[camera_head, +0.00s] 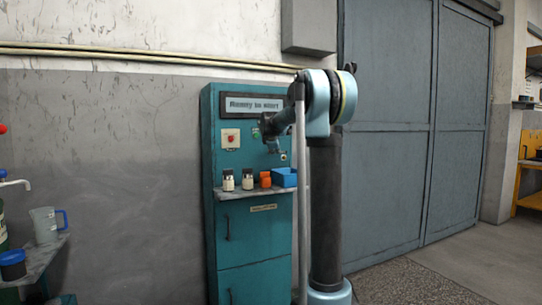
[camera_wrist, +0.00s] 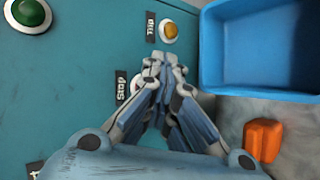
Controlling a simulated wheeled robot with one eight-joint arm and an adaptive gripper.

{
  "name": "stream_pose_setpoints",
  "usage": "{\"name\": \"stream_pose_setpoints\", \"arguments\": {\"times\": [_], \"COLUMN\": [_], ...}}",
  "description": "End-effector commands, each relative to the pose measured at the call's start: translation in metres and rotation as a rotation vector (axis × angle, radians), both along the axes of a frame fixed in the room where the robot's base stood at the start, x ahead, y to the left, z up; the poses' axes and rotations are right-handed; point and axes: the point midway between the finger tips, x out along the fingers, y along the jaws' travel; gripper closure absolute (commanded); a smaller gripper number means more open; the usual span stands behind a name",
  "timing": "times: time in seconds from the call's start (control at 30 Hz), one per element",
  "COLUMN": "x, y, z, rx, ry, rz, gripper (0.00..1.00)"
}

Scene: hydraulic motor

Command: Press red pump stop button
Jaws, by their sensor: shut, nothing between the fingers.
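In the head view, a teal control cabinet (camera_head: 217,112) stands against the wall, with a red button (camera_head: 230,139) on a pale plate at its upper left. My gripper (camera_head: 268,130) is in front of the panel, to the right of that button. In the wrist view, my gripper (camera_wrist: 160,68) is shut and empty, with its fingertips close to the teal panel. A label reading "Stop" (camera_wrist: 122,88) lies just left of the fingers. The button beside this label is mostly hidden behind them. I cannot tell whether the fingertips touch it.
A green button (camera_wrist: 28,14) and a yellow button (camera_wrist: 169,31) are also on the panel. A blue bin (camera_wrist: 262,50) and an orange object (camera_wrist: 263,139) sit on the shelf close to my gripper. Small bottles (camera_head: 228,181) stand further left on it. The display (camera_head: 253,106) reads "Ready to start".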

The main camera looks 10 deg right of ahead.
Motion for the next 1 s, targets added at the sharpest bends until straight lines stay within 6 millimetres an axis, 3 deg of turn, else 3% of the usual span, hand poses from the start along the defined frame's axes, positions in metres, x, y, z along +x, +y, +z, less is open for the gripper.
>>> {"name": "stream_pose_setpoints", "arguments": {"times": [0.8,1.0], "x": [-0.016,-0.028], "y": [-0.005,-0.009], "z": [0.000,0.000], "rx": [0.000,0.000], "ry": [0.000,0.000], "rz": [0.000,0.000], "gripper": [1.00,1.00]}}
